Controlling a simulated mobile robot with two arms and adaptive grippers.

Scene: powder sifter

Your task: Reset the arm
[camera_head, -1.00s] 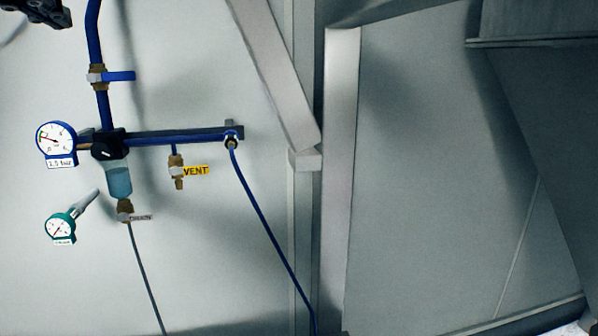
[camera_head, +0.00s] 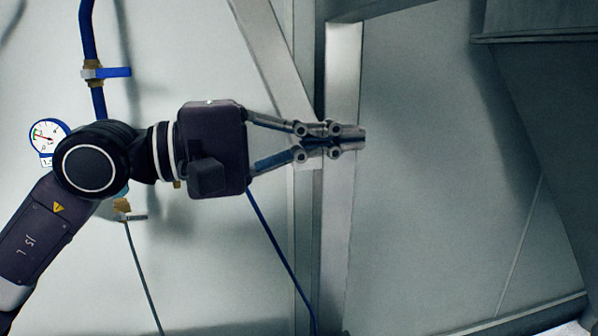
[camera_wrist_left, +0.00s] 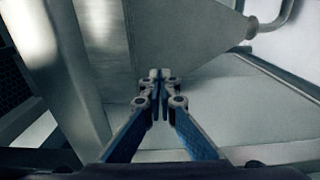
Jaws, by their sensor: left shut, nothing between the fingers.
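My left gripper (camera_head: 362,139) reaches in from the left in the head view and points to the right. Its two fingers are closed together with nothing between them. In the head view its fingertips overlap the upright metal post (camera_head: 342,200); I cannot tell how far in front of it they are. The wrist view also shows the left gripper (camera_wrist_left: 158,74) with its fingertips together and empty, with grey metal surfaces beyond. My left arm hides much of the valve and pipe assembly. My right gripper is not in view.
A blue pipe with a blue-handled valve (camera_head: 112,72) runs down the wall at upper left. A pressure gauge (camera_head: 46,138) shows left of my arm. A blue hose (camera_head: 272,240) hangs below the gripper. A dark metal structure (camera_head: 545,90) stands at right.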

